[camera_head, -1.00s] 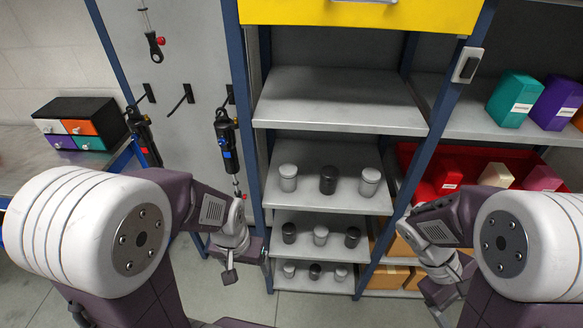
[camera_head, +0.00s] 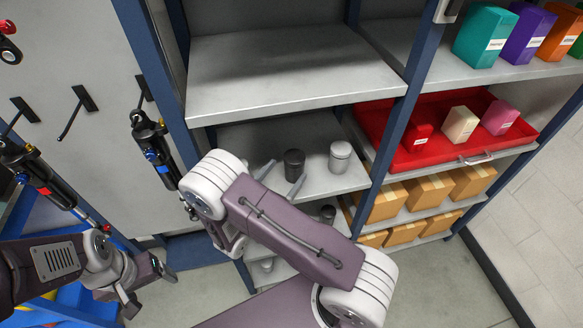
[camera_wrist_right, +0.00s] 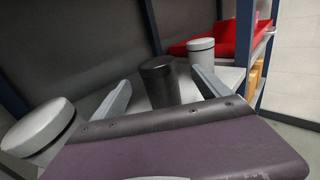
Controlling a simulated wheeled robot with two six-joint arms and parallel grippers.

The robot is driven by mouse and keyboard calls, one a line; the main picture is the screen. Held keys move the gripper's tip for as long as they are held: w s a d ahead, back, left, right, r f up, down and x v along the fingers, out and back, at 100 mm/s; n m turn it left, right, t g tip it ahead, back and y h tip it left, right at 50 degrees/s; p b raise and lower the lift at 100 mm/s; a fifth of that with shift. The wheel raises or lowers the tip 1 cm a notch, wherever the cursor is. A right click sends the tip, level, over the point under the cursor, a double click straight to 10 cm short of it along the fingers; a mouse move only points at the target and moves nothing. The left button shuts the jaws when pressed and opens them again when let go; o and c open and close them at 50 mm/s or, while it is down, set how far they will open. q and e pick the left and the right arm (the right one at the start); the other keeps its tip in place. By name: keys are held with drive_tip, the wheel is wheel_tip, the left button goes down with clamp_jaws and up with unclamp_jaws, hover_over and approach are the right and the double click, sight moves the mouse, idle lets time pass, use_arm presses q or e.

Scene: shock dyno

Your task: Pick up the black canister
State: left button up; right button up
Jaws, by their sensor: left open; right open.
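The black canister (camera_head: 293,162) stands upright on the grey shelf (camera_head: 325,182), beside a white canister (camera_head: 340,156) to its right. My right gripper (camera_head: 281,178) is open, with a finger on either side of the black canister in the picture. In the right wrist view the black canister (camera_wrist_right: 160,85) shows between the open fingers (camera_wrist_right: 160,77); whether they touch it I cannot tell. Its lower part is hidden by the gripper body there. A white canister (camera_wrist_right: 40,128) is at left and another (camera_wrist_right: 200,58) at right. My left gripper (camera_head: 148,288) is open, empty and low at left.
An empty shelf (camera_head: 290,70) lies above the canisters. A blue post (camera_head: 400,115) stands at right, beside a red tray (camera_head: 455,158) with small boxes. Black shock absorbers (camera_head: 152,150) hang on the left panel. My right arm hides much of the lower shelves.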

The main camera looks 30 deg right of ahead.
sight(299, 153)
drive_tip(key=w+d, duration=0.2)
drive_tip(key=w, duration=0.1)
drive_tip(key=shift+w+f+p, duration=0.15)
drive_tip(key=shift+f+p, duration=0.05)
drive_tip(key=shift+p, duration=0.2)
drive_tip(key=shift+s+d+r+p, duration=0.15)
drive_tip(key=shift+s+d+r, duration=0.15)
drive_tip(key=shift+d, duration=0.2)
drive_tip(key=shift+s+d+r+p, duration=0.15)
drive_tip(key=shift+d+r, duration=0.1)
drive_tip(key=shift+d, duration=0.25)
drive_tip(key=p+x, duration=0.1)
drive_tip(key=x, duration=0.3)
drive_tip(key=shift+w, duration=0.3)
drive_tip(key=shift+w+d+f, duration=0.1)
drive_tip(key=shift+w+d, duration=0.05)
drive_tip(key=shift+d, duration=0.05)
drive_tip(key=shift+s, duration=0.25)
use_arm(q)
drive_tip(key=shift+w+a+r, duration=0.1)
drive_tip(key=shift+w+r, duration=0.15)
drive_tip(key=shift+r, duration=0.4)
drive_tip(key=shift+w+r, duration=0.2)
drive_tip(key=shift+r, duration=0.4)
use_arm(e)
clamp_jaws()
